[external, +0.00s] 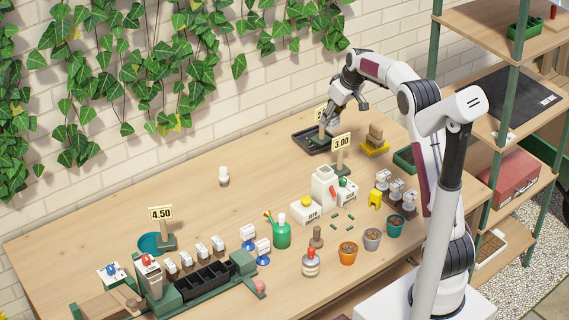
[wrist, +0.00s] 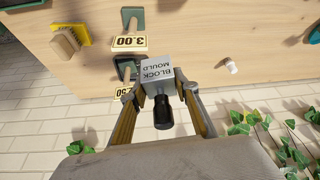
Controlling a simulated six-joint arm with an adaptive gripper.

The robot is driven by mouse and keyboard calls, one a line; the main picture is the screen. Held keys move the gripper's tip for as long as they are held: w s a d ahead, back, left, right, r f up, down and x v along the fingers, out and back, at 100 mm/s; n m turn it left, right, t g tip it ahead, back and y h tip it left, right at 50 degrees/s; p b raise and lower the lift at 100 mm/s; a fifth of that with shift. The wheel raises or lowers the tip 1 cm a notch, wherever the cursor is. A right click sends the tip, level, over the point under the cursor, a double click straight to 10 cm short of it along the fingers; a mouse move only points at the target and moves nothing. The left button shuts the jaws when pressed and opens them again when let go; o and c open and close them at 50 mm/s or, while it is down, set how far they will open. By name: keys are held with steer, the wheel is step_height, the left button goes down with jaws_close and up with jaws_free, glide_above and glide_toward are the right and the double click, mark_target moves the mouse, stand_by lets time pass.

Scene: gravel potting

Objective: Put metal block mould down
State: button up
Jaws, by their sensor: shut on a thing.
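The metal block mould (wrist: 157,74) is a grey block lettered "BLOCK MOULD" with a black handle (wrist: 163,112). My gripper (wrist: 155,91) is shut on it, one finger on each side, in the wrist view. In the external view my gripper (external: 338,116) is at the back of the bench, close to the black tray (external: 299,138) and a price sign that it partly hides. The mould is small and hard to make out there. I cannot tell whether its underside touches anything.
A 3.00 sign (external: 342,143) stands in front, and a wooden brush on a yellow tray (external: 375,149) is to the right. Pots, bottles and white boxes crowd the bench's front right. The bench (external: 180,205) is mostly clear at back left, apart from a small white item (external: 224,176).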

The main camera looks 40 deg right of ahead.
steer(key=w+a+n+y, duration=0.1)
steer(key=w+a, duration=0.1)
steer(key=a, duration=1.4)
steer(key=w+a+n, duration=0.2)
steer(key=a, duration=1.4)
step_height(320, 180, down, 11)
steer(key=a, duration=0.1)
steer(key=shift+w, duration=0.1)
steer(key=shift+f, duration=3.1)
steer(key=shift+f, duration=1.85)
steer(key=shift+f, duration=0.15)
